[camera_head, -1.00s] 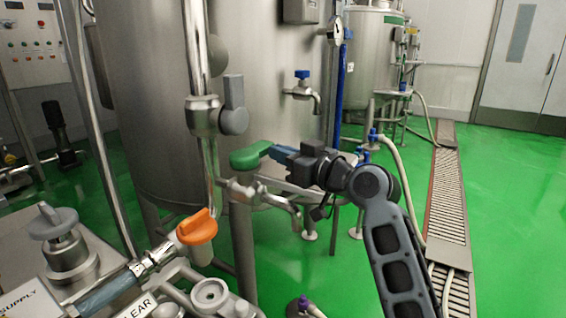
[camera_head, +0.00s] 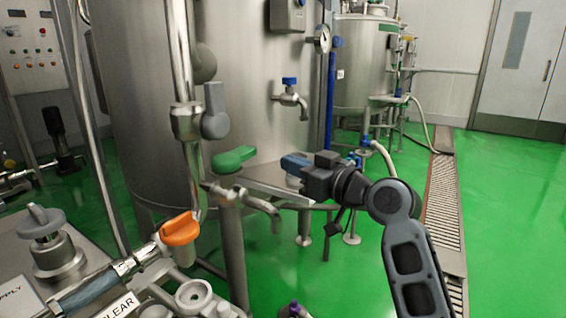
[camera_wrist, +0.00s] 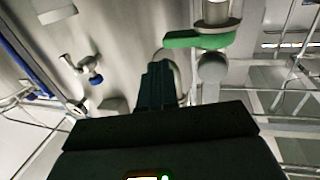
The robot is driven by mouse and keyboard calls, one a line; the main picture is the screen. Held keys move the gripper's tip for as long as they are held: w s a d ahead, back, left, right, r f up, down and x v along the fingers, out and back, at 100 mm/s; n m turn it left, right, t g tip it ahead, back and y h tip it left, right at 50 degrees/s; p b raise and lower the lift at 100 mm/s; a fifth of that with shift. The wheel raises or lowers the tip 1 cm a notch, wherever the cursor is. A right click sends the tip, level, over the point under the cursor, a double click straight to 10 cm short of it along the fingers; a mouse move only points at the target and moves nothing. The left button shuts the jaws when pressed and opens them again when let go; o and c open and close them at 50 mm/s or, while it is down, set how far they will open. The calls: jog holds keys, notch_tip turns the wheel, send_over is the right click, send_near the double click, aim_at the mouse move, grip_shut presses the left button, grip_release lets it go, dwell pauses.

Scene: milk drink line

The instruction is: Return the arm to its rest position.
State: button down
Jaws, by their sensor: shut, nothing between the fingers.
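My gripper (camera_head: 292,162) is at the end of my arm, in the middle of the head view, shut and empty. It is in the air in front of the large steel tank (camera_head: 250,60), to the right of the green valve handle (camera_head: 234,158), with a gap between them. In the wrist view the gripper's dark fingers (camera_wrist: 157,85) point up the picture, and the green handle (camera_wrist: 198,40) lies beyond them to the right. My forearm reaches down to the lower right of the head view.
An orange valve handle (camera_head: 180,229) and a grey knob (camera_head: 42,220) are at lower left. A grey lever (camera_head: 214,110) is on the vertical pipe. A blue-handled tap (camera_head: 290,92) sticks out of the tank. The green floor (camera_head: 510,220) at right is open beside a drain grate (camera_head: 444,200).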

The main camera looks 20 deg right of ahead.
jog(key=s+d, duration=0.4)
jog(key=s, duration=0.1)
jog(key=s+a+f+m+g+h, duration=0.1)
jog(key=s+a+f+m+h, duration=0.2)
jog(key=s+f, duration=0.95)
jog(key=s+a+f+m+h, duration=0.1)
jog(key=s+f+m+h, duration=0.25)
jog(key=s+f, duration=0.9)
jog(key=s+a+r+n, duration=0.1)
jog(key=s+r, duration=0.3)
jog(key=s, duration=0.7)
jog(key=s+a+r+n, duration=0.1)
jog(key=s+r, duration=0.2)
jog(key=s, duration=0.7)
notch_tip(320, 180, up, 14)
jog(key=p, duration=1.4)
jog(key=shift+a+r+g, duration=0.15)
jog(key=shift+a+g, duration=0.05)
jog(key=shift+g, duration=0.2)
jog(key=shift+s, duration=0.1)
